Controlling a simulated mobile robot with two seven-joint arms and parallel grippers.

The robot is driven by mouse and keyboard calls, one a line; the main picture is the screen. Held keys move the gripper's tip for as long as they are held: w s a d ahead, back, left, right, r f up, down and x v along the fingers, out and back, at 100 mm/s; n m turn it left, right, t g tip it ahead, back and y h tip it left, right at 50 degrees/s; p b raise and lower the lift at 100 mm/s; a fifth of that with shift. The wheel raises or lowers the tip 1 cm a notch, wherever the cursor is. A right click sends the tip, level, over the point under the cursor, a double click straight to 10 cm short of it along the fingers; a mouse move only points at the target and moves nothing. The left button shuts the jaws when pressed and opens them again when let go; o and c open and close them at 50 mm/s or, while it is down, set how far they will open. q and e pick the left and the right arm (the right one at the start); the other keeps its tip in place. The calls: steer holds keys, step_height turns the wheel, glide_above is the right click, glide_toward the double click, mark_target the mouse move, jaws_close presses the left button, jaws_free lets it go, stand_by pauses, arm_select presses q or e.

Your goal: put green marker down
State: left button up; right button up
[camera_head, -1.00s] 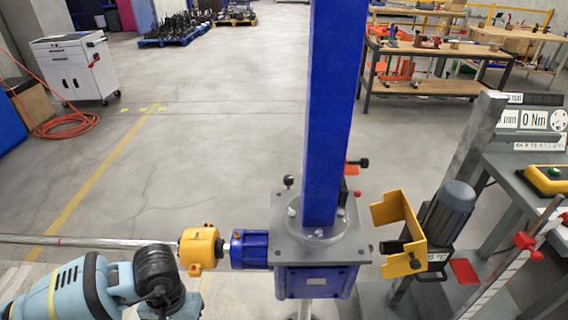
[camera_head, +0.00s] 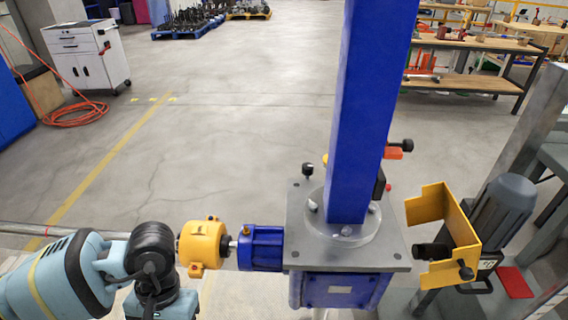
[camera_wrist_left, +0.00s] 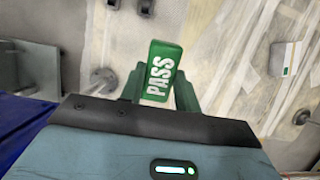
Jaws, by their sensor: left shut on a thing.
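The green marker (camera_wrist_left: 160,70) carries the white word PASS and shows in the left wrist view. My left gripper (camera_wrist_left: 159,88) is shut on it, with a finger on either side of it. A pale grey surface lies behind the marker; I cannot tell whether the marker touches it. In the head view, my left arm comes in at the lower left. Its gripper and the marker are hidden or out of frame there. My right gripper is in neither view.
A screw jack with a blue column (camera_head: 368,110) and a grey top plate (camera_head: 300,215) stands close ahead. A yellow coupling (camera_head: 203,248) sits beside my left arm. A yellow bracket (camera_head: 450,215) and a grey motor (camera_head: 505,210) are at right. Open floor lies beyond.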

arm_select(q)
steer(key=shift+r, duration=0.15)
steer(key=shift+w, duration=0.1)
stand_by(0.3)
steer(key=shift+w+d+r+n+h, duration=0.15)
steer(key=shift+d+n, duration=0.1)
steer(key=shift+n, duration=0.15)
steer(key=shift+w+d+r+n+h, duration=0.15)
steer(key=shift+d+n, duration=0.1)
steer(key=shift+n, duration=0.15)
steer(key=w+d+r+n+t, duration=0.1)
steer(key=d+r+n, duration=0.3)
steer(key=n, duration=0.7)
steer(key=w+d+r+n+t, duration=0.1)
steer(key=d+r+n, duration=0.3)
steer(key=d+n, duration=0.5)
steer(key=w+d+r+n+t, duration=0.1)
steer(key=d+r+n+t, duration=0.2)
steer(key=d+n, duration=0.4)
steer(key=shift+d+r+n+t+b, duration=0.2)
steer(key=shift+r+n+t+b, duration=0.25)
steer(key=shift+n, duration=3.25)
steer(key=w, duration=1)
steer(key=w+f, duration=0.1)
steer(key=w, duration=0.4)
steer(key=shift+w+f, duration=0.1)
steer(key=shift+w, duration=0.15)
